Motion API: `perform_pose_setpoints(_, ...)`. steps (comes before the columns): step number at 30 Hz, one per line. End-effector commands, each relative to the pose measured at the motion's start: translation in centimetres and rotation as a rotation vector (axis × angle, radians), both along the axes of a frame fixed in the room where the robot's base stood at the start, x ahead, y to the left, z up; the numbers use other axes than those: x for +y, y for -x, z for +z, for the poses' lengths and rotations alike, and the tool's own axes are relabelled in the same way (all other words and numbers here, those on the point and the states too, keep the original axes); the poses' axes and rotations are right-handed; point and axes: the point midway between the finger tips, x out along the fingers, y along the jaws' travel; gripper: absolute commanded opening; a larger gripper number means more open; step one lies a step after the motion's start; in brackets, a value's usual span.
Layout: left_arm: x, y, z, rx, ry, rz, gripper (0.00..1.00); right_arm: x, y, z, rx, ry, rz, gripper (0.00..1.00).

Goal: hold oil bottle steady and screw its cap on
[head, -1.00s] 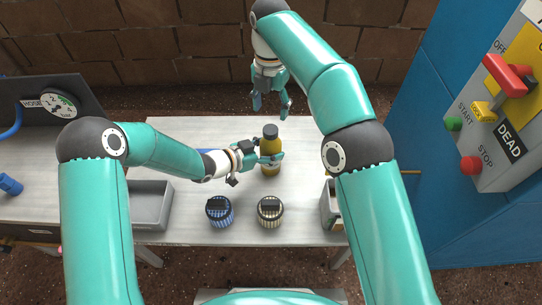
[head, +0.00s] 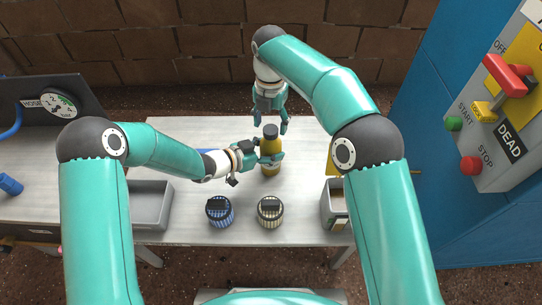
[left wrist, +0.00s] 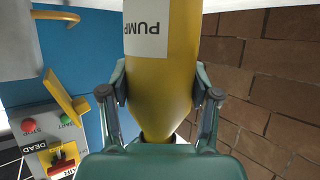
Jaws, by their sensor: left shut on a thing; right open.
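The oil bottle (head: 271,165) is yellow and stands upright on the table, with a dark cap (head: 270,131) at its top. My left gripper (head: 268,158) is shut on the bottle's body from the left. In the left wrist view, its two fingers (left wrist: 162,95) clasp the yellow bottle (left wrist: 160,65) from both sides, below a white label reading PUMP. The bottle's narrow end is partly hidden there by the gripper. My right gripper (head: 270,126) is open, its fingers pointing down on either side of the cap in the head view. I cannot tell whether they touch it.
A grey tray (head: 149,205) is at left; an open box (head: 334,207) is at right, partly behind my right arm.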

Motion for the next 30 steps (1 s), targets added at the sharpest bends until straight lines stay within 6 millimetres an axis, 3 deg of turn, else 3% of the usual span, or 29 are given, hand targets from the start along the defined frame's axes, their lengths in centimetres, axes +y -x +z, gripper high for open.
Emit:
perform_pose_setpoints(6,0.0,0.0,0.0,0.0,0.0,0.0,0.0,0.0,0.0,-2.1,0.001,0.001,0.0,0.62)
perform_pose_setpoints(17,0.0,0.0,0.0,0.0,0.0,0.001,0.0,0.0,0.0,-2.4,-0.001,0.0,0.0,0.61)
perform_pose_setpoints(27,0.0,0.0,0.0,0.0,0.0,0.001,0.0,0.0,0.0,-2.4,-0.001,0.0,0.0,0.04)
perform_pose_setpoints(30,0.0,0.0,0.0,0.0,0.0,0.001,0.0,0.0,0.0,-2.4,-0.001,0.0,0.001,0.0)
